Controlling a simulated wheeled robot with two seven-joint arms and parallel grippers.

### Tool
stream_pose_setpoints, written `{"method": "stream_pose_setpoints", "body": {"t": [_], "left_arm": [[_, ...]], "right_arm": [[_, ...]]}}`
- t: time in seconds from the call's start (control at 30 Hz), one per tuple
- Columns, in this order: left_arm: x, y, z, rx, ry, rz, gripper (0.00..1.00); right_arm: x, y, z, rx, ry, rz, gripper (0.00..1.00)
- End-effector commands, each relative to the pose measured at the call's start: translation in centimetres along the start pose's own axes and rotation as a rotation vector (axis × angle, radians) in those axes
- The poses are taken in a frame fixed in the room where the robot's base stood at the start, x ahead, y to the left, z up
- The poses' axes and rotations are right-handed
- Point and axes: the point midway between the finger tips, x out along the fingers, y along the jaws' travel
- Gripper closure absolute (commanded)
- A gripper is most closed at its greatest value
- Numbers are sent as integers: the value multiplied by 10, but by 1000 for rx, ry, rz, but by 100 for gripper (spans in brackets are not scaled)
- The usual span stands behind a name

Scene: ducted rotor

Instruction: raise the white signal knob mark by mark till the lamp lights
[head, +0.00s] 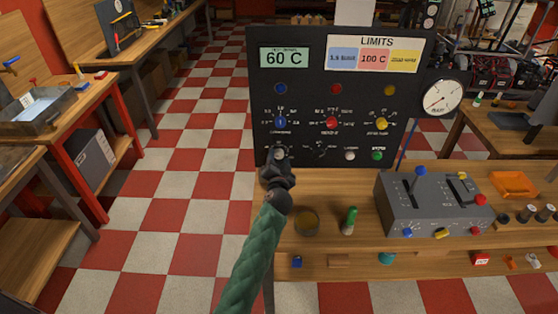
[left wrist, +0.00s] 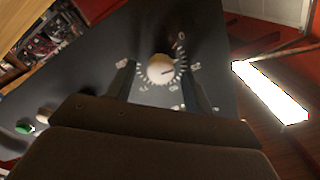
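The white signal knob (left wrist: 160,68) sits on the dark panel (head: 265,100), ringed by a scale of white ticks and labels too small to read. A dark pointer line shows on its face. My left gripper (head: 279,158) is at the panel's lower left and mostly covers this knob in the head view. In the left wrist view its two fingers (left wrist: 158,85) stand either side of the knob, with a gap on both sides; it looks open. A small white dome (head: 350,155) at the panel's lower right looks unlit; I cannot tell whether it is the lamp. My right gripper is not in view.
A display (head: 284,57) reads 60 C. A grey control box (head: 430,205) and a green-capped bottle (head: 349,221) stand on the bench.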

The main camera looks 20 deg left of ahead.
Motion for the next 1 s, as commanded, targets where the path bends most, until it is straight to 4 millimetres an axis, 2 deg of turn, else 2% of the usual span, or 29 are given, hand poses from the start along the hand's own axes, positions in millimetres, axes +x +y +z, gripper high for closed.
{"method": "stream_pose_setpoints", "body": {"t": [0.17, 0.3, 0.4, 0.7, 1.0], "left_arm": [[-1, 0, 1, 0, -1, 0, 48], [-12, 2, 2, 0, -1, 0, 48], [-26, 3, 3, -1, 0, 0, 48], [-63, 2, 2, -1, -1, 0, 48], [-78, 0, 0, 1, 0, 0, 48]], "right_arm": [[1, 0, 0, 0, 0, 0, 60], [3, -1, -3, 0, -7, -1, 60], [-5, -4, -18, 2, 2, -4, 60], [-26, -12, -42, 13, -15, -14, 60], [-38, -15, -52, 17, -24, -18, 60]]}}
